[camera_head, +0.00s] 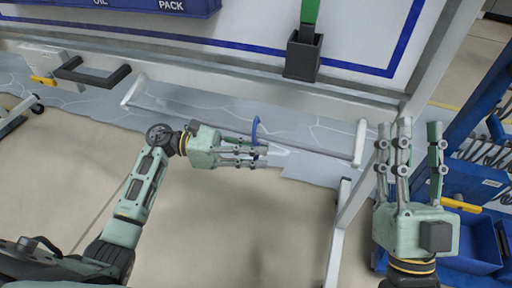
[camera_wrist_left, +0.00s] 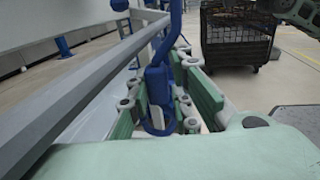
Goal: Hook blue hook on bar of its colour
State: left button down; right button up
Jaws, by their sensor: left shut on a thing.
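The blue hook (camera_head: 255,130) is held upright in my left gripper (camera_head: 259,154), whose fingers are shut on its lower part. The hook's curved top overlaps the long grey bar (camera_head: 190,113) in the head view. In the left wrist view, the hook's shaft (camera_wrist_left: 174,30) rises out of the frame just right of the grey bar (camera_wrist_left: 75,90); its top is cut off there. I cannot tell whether hook and bar touch. My right gripper (camera_head: 420,145) is empty, with its fingers spread and pointing up the picture at the right.
A dark cup with a green item (camera_head: 301,55) stands on the ledge behind the bar. A black handle (camera_head: 92,72) is at the left. A blue tool rack (camera_head: 480,140) stands beyond my right gripper. A wire cart (camera_wrist_left: 237,38) stands on the floor.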

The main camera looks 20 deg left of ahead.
pick_arm(q)
jog(key=shift+s+r+p, duration=0.1)
jog(key=shift+s+p, duration=0.2)
jog(key=shift+s+d, duration=0.1)
jog(key=shift+s, duration=0.15)
jog(key=shift+s+d+p, duration=0.1)
jog(key=shift+s+p, duration=0.5)
jog(key=shift+p, duration=0.25)
pick_arm(e)
jog(key=shift+w+f+g+h, duration=1)
jog(key=shift+w+f+g, duration=1.65)
jog(key=shift+f, duration=2.45)
pick_arm(q)
jog(key=s+d+p, duration=0.1)
jog(key=s+p, duration=0.1)
jog(key=s, duration=0.9)
jog(key=shift+d+p, duration=0.25)
jog(key=shift+p, duration=0.1)
pick_arm(e)
jog(key=s+d+f+g+h, duration=0.1)
jog(key=s+f+g, duration=0.1)
jog(key=f+g, duration=0.2)
jog(key=s+d+f+g+h, duration=0.1)
jog(key=s+d+f+g, duration=0.1)
jog(key=f, duration=0.6)
jog(key=shift+s+f+m+g, duration=0.35)
jog(key=shift+s+g, duration=0.3)
jog(key=shift+g, duration=0.4)
pick_arm(q)
jog(key=shift+s, duration=0.15)
